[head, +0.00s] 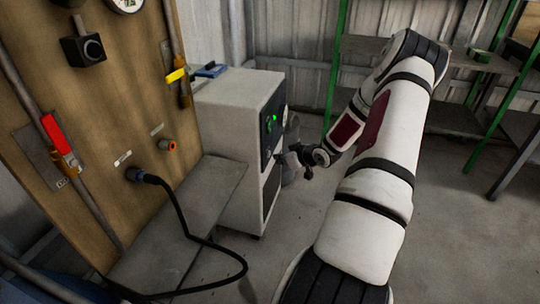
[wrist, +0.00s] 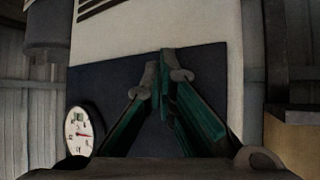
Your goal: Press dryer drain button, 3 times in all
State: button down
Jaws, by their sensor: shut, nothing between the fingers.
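The dryer is a white cabinet (head: 228,140) with a dark front panel (head: 272,130). Green lit marks (head: 270,122) show on that panel in the head view. My gripper (head: 287,156) is shut and empty in front of the lower part of the panel. In the wrist view its fingertips (wrist: 168,72) come together over the dark panel (wrist: 210,65). I cannot make out the drain button; the fingers may hide it. I cannot tell whether the fingertips touch the panel.
A white round gauge (wrist: 80,132) sits at the panel's side in the wrist view. A wooden board (head: 110,110) with a red-handled valve (head: 58,135) and a black cable (head: 190,235) stands left. A green-framed shelf (head: 390,48) is behind.

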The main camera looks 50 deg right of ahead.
jog(key=shift+w+a, duration=0.1)
jog(key=shift+w, duration=0.15)
jog(key=shift+w+a, duration=0.2)
jog(key=shift+w, duration=0.25)
dwell(0.9)
jog(key=shift+s, duration=0.1)
jog(key=shift+s+d+p, duration=0.3)
jog(key=shift+s+p, duration=0.2)
jog(key=shift+s, duration=0.2)
jog(key=s+p, duration=0.1)
jog(key=s+d+p, duration=0.1)
jog(key=s, duration=0.1)
jog(key=s+d, duration=0.1)
jog(key=shift+s+p, duration=0.35)
jog(key=shift+p, duration=0.05)
dwell(1.8)
